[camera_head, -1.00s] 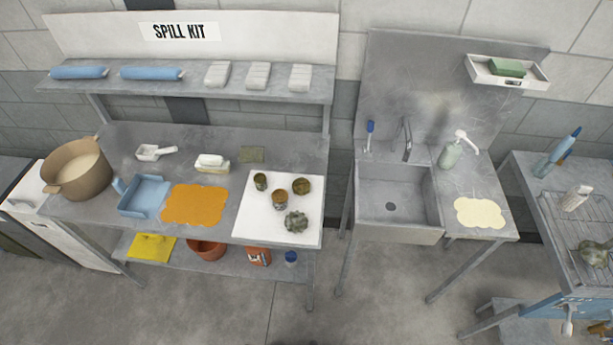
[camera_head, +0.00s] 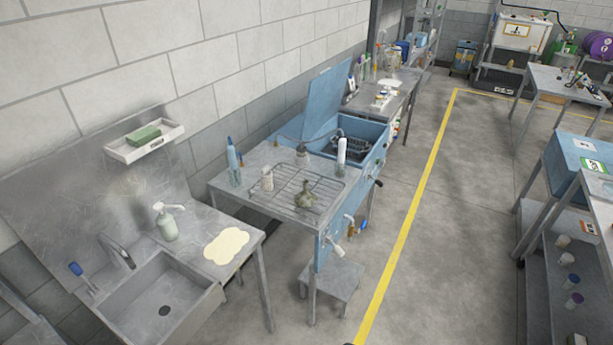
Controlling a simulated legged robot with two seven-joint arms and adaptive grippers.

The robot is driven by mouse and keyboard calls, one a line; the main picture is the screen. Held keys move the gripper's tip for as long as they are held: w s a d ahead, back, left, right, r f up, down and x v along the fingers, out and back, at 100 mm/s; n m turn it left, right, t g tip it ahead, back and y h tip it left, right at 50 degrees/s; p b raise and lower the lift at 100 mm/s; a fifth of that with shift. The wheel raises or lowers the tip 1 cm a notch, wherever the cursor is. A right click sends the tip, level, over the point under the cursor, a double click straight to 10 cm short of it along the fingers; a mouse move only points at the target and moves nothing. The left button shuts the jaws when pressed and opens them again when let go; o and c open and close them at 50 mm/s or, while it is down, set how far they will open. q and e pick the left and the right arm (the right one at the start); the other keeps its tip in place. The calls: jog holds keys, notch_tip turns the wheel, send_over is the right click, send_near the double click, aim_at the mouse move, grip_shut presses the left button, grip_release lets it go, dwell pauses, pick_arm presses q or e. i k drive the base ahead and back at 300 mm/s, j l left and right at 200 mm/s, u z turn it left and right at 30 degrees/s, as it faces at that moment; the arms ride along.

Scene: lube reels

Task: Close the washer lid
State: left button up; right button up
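A blue parts washer (camera_head: 372,168) stands right of centre, past a grey metal side table. Its blue lid (camera_head: 327,100) is raised, tilted up and back toward the wall. The open basin shows dark contents (camera_head: 350,145) inside. A white-and-dark upright bottle or brush (camera_head: 342,152) stands at the basin's near edge. Neither of my grippers is in view.
The side table (camera_head: 243,180) carries a wire rack (camera_head: 290,186) and small items. A sink (camera_head: 160,300) with a soap bottle (camera_head: 165,222) is at lower left. A low step (camera_head: 335,280) stands below the washer. Open floor lies around the yellow line (camera_head: 412,225).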

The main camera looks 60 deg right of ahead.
aim_at(324, 92)
jog(key=z, duration=2.1)
